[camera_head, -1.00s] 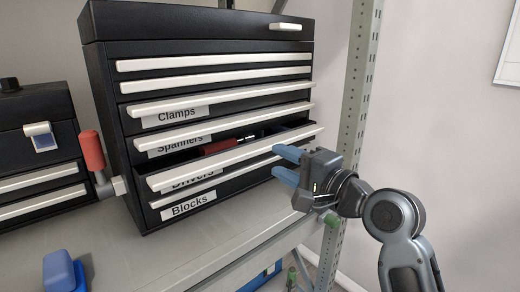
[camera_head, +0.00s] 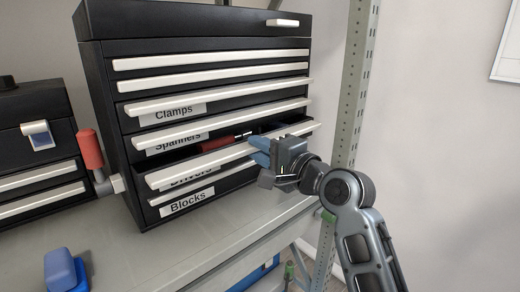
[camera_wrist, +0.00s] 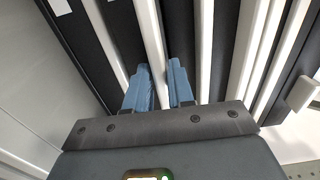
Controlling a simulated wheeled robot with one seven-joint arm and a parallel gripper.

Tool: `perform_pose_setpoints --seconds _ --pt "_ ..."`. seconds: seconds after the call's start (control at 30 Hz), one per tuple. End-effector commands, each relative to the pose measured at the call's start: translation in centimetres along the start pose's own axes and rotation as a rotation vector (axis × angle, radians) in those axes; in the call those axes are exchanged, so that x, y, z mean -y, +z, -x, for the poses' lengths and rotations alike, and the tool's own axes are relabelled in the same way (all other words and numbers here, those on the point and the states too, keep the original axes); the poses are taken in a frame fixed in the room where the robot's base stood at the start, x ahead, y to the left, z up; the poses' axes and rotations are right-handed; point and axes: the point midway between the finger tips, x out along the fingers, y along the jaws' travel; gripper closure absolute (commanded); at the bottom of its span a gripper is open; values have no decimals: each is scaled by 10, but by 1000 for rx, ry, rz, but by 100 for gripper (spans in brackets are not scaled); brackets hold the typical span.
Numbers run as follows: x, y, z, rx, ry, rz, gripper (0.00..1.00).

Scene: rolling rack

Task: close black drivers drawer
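The black Drivers drawer stands part open in the black tool chest (camera_head: 120,105), with its long white handle (camera_head: 200,166) in front of the open top. A red-handled tool (camera_head: 216,142) shows inside it. My gripper (camera_head: 258,150) is at the right half of this handle, its two blue fingers at the handle's height. In the wrist view the fingers (camera_wrist: 160,75) are a little apart, with a white handle strip (camera_wrist: 151,35) running between them. I cannot tell whether they press on it. The Drivers label (camera_head: 192,176) is partly hidden under the handle.
The Clamps label (camera_head: 174,112) and Spanners label (camera_head: 180,142) mark drawers above, and the Blocks label (camera_head: 188,201) marks one below. A rack post (camera_head: 355,90) stands right of the chest. A red-handled hammer (camera_head: 90,150) is at its left. The shelf (camera_head: 190,250) in front is mostly clear.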

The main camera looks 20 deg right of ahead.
Motion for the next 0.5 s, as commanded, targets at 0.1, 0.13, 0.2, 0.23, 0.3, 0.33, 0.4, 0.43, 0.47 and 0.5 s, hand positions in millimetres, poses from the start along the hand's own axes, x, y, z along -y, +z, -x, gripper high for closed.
perform_pose_setpoints --seconds 0.1,0.13,0.2,0.23,0.3,0.33,0.4,0.43,0.47,0.5 --pt "0 0 0 0 0 0 89" --pt "0 0 0 0 0 0 92" --pt "0 0 0 0 0 0 99" --pt "0 0 0 0 0 0 100" --pt "0 0 0 0 0 0 100" --pt "0 0 0 0 0 0 100" --pt "0 0 0 0 1 0 100" --pt "0 0 0 0 1 0 100" --pt "0 0 0 0 1 0 100" --pt "0 0 0 0 1 0 100"
